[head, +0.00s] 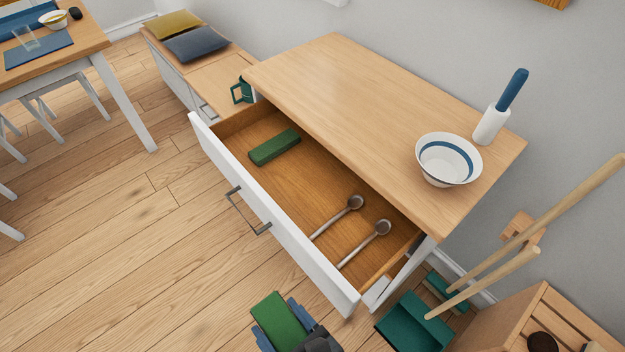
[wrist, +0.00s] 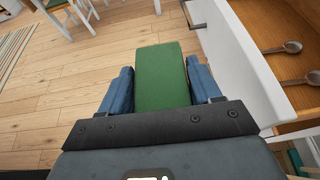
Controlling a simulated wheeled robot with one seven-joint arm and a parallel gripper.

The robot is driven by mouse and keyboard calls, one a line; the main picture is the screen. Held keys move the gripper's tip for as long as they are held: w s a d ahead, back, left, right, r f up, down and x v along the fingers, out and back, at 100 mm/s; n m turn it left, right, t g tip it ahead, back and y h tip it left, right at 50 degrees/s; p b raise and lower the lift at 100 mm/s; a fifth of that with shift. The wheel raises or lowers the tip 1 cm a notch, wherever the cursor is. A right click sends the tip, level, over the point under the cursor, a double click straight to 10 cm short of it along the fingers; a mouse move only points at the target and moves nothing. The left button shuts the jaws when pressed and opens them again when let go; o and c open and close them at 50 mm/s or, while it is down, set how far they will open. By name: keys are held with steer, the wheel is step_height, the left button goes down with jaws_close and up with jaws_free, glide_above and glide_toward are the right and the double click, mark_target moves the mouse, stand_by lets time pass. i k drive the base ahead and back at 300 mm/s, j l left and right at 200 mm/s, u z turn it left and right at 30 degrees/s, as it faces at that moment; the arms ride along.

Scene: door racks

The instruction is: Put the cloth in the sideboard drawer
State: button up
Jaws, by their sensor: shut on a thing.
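My gripper (head: 283,318) is at the bottom of the head view, outside the drawer and in front of its right end. It is shut on a green cloth (head: 279,312), a flat folded block that also shows between the blue fingers in the wrist view (wrist: 163,75). The sideboard drawer (head: 268,213) is pulled open, with a white front and a dark handle. Inside lie a similar green folded block (head: 274,147) at the far left and two spoons (head: 352,203) towards the right.
A green dustpan (head: 415,322) and poles stand at the right. The middle of the drawer floor is clear.

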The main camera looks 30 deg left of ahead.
mark_target(288, 169)
steer(key=i+j, duration=1.2)
steer(key=i, duration=0.05)
